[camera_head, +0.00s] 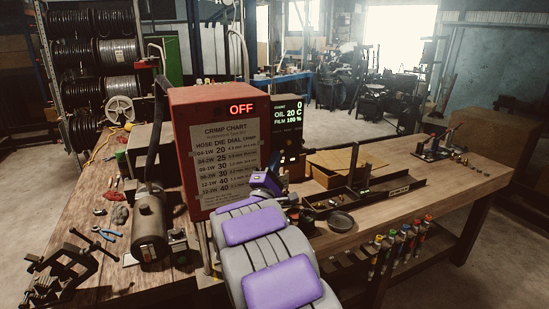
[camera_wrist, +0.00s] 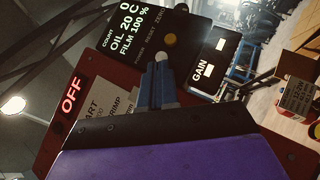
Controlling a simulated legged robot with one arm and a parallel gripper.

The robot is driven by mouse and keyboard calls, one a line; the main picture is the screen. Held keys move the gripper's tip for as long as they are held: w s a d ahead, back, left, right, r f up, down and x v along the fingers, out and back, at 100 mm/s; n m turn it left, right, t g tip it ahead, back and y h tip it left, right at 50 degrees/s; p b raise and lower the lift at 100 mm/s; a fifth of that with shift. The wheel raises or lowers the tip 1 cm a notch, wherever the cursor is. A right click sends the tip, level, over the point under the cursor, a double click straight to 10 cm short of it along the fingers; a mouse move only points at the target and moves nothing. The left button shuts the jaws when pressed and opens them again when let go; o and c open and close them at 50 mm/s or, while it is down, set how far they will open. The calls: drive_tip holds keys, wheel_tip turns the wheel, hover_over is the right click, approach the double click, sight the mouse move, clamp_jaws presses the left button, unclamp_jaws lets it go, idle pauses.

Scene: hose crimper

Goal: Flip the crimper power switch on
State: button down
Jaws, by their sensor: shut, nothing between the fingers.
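The crimper is a red box (camera_head: 190,125) on the bench with a lit red OFF sign (camera_head: 241,109) and a crimp chart (camera_head: 225,155). In the wrist view the panel (camera_wrist: 125,35) carries small POWER, RESET and ZERO labels, and the OFF sign (camera_wrist: 71,95) shows at left. My gripper (camera_wrist: 158,75) is shut and empty, its tips close to a pale round knob (camera_wrist: 161,57) near the POWER label. I cannot tell whether they touch. A yellow button (camera_wrist: 168,40) is just beyond.
The wooden bench (camera_head: 440,185) holds a dark round dish (camera_head: 341,221) and parts trays right of the crimper. A dark cylinder (camera_head: 149,222) and black clamp (camera_head: 65,270) lie at left. Hose reels (camera_head: 95,50) stand behind. Bare bench top is free at right.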

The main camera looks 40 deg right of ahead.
drive_tip(key=shift+s+r+n+p, duration=0.1)
drive_tip(key=shift+r+n+p, duration=0.3)
drive_tip(key=shift+p, duration=0.55)
drive_tip(key=n+y+p, duration=0.1)
drive_tip(key=p, duration=0.1)
drive_tip(key=r+n+y+p, duration=0.1)
drive_tip(key=p, duration=0.2)
drive_tip(key=shift+s+a+p, duration=0.1)
drive_tip(key=shift+s+p, duration=0.1)
drive_tip(key=shift+p, duration=0.1)
drive_tip(key=shift+r+n+g+y+p, duration=0.35)
drive_tip(key=shift+n+y+p, duration=0.35)
drive_tip(key=shift+p, duration=1.4)
drive_tip(key=shift+r+n+g+y+p, duration=0.15)
drive_tip(key=shift+r+n+y+p, duration=0.4)
drive_tip(key=shift+p, duration=1.55)
drive_tip(key=shift+s+f+y, duration=0.1)
drive_tip(key=shift+f+y, duration=0.1)
drive_tip(key=shift+y, duration=0.05)
